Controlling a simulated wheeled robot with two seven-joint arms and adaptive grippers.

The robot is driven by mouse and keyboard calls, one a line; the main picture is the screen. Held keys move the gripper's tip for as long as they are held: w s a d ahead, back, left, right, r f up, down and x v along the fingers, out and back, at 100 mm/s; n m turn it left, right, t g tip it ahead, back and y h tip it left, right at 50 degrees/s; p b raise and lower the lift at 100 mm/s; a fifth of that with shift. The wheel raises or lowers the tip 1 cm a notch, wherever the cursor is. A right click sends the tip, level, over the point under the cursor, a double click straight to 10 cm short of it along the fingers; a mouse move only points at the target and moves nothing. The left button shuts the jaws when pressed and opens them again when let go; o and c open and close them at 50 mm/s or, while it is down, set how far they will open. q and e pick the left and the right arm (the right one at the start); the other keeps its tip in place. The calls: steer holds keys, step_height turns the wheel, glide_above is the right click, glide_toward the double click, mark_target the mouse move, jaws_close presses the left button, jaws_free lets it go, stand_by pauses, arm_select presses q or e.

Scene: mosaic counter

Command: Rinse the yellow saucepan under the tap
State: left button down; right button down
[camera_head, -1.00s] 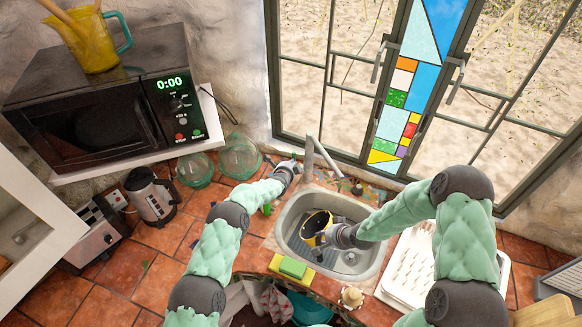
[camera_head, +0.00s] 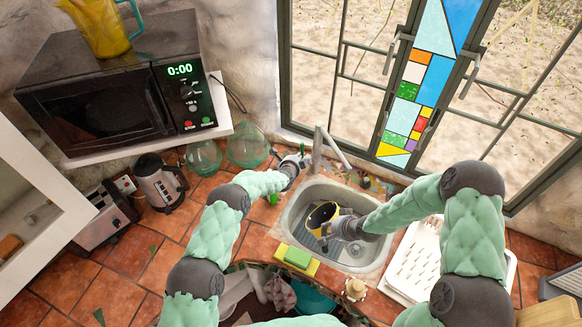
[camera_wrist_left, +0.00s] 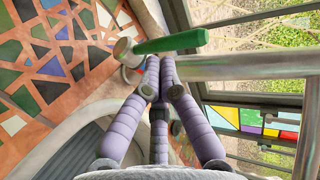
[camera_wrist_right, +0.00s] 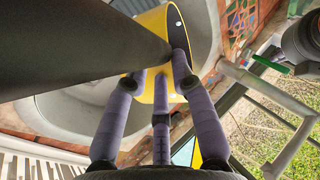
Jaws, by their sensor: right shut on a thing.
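The yellow saucepan (camera_head: 320,214) is tilted inside the grey sink basin (camera_head: 293,218). My right gripper (camera_head: 342,228) is shut on it; the right wrist view shows the fingers at the yellow pan (camera_wrist_right: 153,93) beside its thick dark handle (camera_wrist_right: 85,50). The metal tap (camera_head: 318,150) stands behind the basin, its spout reaching over the back edge. I see no water stream. My left gripper (camera_head: 303,160) is beside the tap; in the left wrist view its fingers (camera_wrist_left: 160,68) are drawn together just below the green lever (camera_wrist_left: 172,42). I cannot tell if they touch it.
A sponge (camera_head: 297,257) lies at the sink's front edge. A white draining rack (camera_head: 415,260) stands to the right. Glass jars (camera_head: 245,149), a kettle (camera_head: 160,185) and a toaster (camera_head: 105,218) stand left. The window (camera_head: 355,85) is behind the tap.

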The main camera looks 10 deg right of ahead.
arm_select(q)
steer(key=v, duration=1.1)
steer(key=shift+r, duration=0.15)
stand_by(0.6)
steer(key=shift+x, duration=6)
steer(key=shift+s, duration=0.1)
